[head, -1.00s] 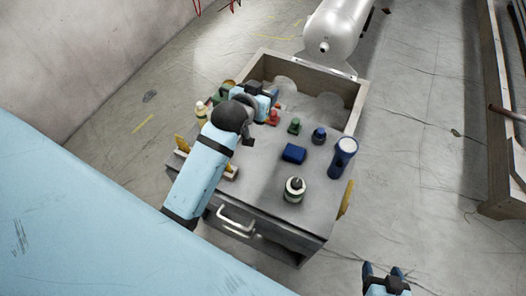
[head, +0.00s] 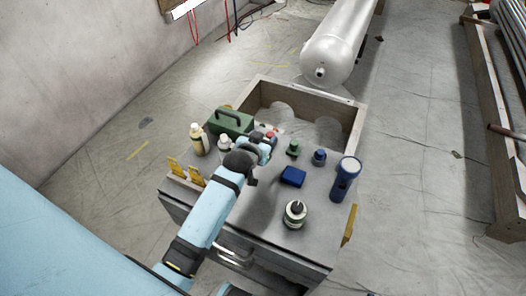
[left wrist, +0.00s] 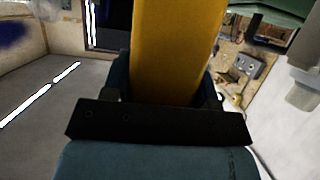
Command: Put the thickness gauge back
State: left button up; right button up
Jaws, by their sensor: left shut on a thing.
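My left gripper (head: 266,141) is over the middle-left of the grey cabinet top (head: 250,205). In the left wrist view its fingers (left wrist: 167,82) are shut on a wide yellow piece, which I take to be the thickness gauge (left wrist: 172,45). The gauge runs up out of that picture. In the head view the held piece is hidden or too small to tell. I cannot tell whether it touches anything. My right gripper is not in view.
Around the gripper stand a green case (head: 232,122), a cream bottle (head: 197,140), a green bottle (head: 293,148), a blue bottle (head: 319,157), a blue box (head: 292,177), a blue flashlight (head: 345,180) and a round tin (head: 295,213). An open wooden bin (head: 352,120) is behind.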

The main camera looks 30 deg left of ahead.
pick_arm(q)
jog(key=shift+f, duration=2.55)
jog(key=shift+f, duration=0.2)
jog(key=o, duration=1)
jog(key=shift+r, duration=0.1)
